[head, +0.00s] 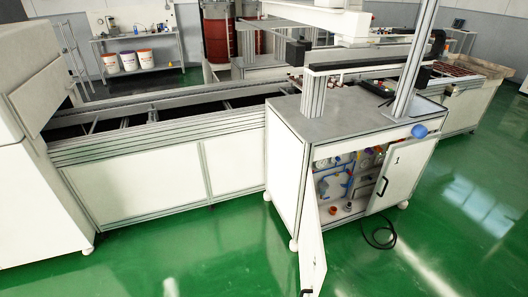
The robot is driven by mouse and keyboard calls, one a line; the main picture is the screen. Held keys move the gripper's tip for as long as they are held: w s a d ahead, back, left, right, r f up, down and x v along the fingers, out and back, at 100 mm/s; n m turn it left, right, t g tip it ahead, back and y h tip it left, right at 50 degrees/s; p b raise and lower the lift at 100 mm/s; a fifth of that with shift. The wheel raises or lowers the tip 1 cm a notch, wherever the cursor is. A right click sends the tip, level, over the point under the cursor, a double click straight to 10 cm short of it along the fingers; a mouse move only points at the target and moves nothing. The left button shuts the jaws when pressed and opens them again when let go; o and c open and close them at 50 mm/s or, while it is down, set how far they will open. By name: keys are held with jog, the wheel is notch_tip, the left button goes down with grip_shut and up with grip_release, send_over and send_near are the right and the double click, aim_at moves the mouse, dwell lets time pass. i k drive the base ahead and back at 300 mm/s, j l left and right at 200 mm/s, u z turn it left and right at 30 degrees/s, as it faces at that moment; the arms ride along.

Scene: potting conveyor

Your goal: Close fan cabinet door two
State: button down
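The cabinet (283,152) stands at right of centre, under the gantry. Its left door (312,248) is swung wide open toward me and seen nearly edge-on. A dark handle (306,292) shows at its lower end, by the bottom of the picture. No number can be read on this door. The right door (403,170) carries a "1" and a black handle (383,187). Tubing and gauges (336,183) show inside the opening. My gripper is not in view.
A black cable (380,236) loops on the green floor before the cabinet. A long conveyor (150,170) runs left of the cabinet. A blue knob-like part (419,131) sticks out at the cabinet's top front edge.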

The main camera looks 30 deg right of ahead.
aim_at(312, 267)
jog(key=i+j+z, duration=0.1)
jog(key=j+z, duration=0.8)
jog(key=j, duration=0.15)
jog(key=j+z, duration=0.45)
jog(key=j, duration=0.05)
